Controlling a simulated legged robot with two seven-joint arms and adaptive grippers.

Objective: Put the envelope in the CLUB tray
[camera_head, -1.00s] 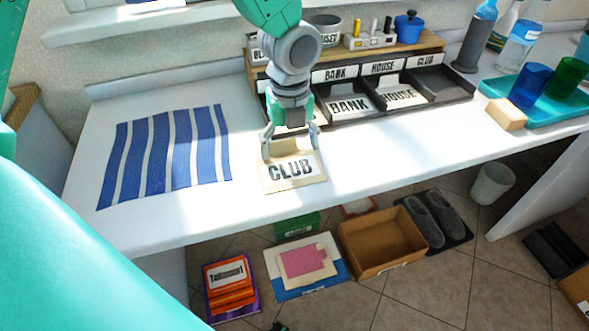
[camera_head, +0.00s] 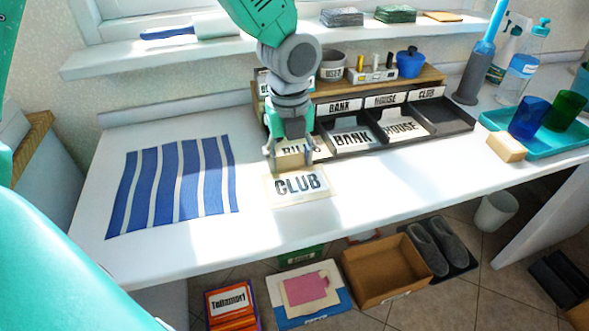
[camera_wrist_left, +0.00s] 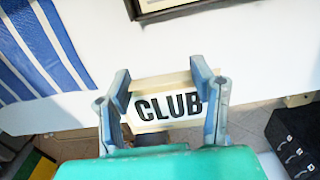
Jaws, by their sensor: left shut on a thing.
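The envelope (camera_head: 298,184) is cream with a white label reading CLUB. My left gripper (camera_head: 292,160) is shut on its back edge and holds it in front of the tray row, over the white counter. In the left wrist view the envelope (camera_wrist_left: 166,106) sits between the two fingers of the left gripper (camera_wrist_left: 160,82). Whether it touches the counter is unclear. The CLUB tray (camera_head: 447,116) is the dark rightmost compartment, under a CLUB label (camera_head: 427,93), and looks empty. My right gripper is not in view.
The BANK tray holds a card (camera_head: 352,138) and the HOUSE tray another (camera_head: 403,128); BILLS is partly hidden behind my gripper. A soap-like block (camera_head: 507,147) and teal tray (camera_head: 550,150) with cups stand right. A striped cloth (camera_head: 172,187) lies left. The counter between is clear.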

